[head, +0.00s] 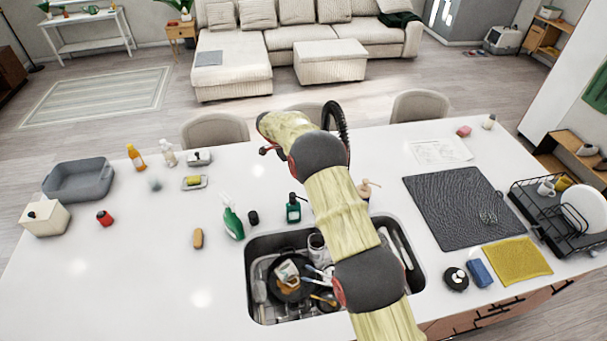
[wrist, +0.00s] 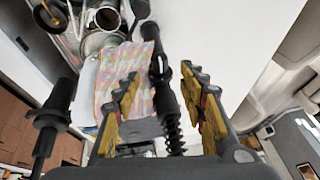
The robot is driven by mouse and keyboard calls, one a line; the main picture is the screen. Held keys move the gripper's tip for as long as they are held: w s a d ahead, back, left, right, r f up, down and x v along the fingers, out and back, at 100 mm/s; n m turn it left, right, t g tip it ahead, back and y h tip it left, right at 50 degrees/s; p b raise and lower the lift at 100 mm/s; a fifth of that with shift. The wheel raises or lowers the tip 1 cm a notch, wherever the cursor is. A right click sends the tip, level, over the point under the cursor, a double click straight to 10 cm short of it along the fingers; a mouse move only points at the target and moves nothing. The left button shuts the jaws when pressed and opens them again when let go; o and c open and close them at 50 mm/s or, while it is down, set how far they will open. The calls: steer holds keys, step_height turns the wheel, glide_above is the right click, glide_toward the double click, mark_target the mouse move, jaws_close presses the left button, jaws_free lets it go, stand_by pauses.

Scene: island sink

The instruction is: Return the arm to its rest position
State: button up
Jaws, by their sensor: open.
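My arm (head: 340,215) reaches from the bottom right of the head view, over the sink, toward the far side of the island. Its far end hides my gripper in that view. In the wrist view my gripper (wrist: 166,95) is open, with its two yellow-padded fingers apart and nothing held. A black faucet part with a spring coil (wrist: 172,130) shows in the gap between the fingers; I cannot tell how near it is. The faucet's black coil (head: 340,125) also shows beside my arm in the head view.
The sink (head: 255,300) holds a pan and several utensils. A green spray bottle (head: 232,222) and a dark green soap bottle (head: 293,208) stand behind it. A drying mat (head: 440,225) and dish rack (head: 545,240) are to the right. The island's left front is clear.

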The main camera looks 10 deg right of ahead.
steer(key=shift+s+a+r, duration=0.1)
steer(key=shift+a+r, duration=0.15)
steer(key=shift+r, duration=0.35)
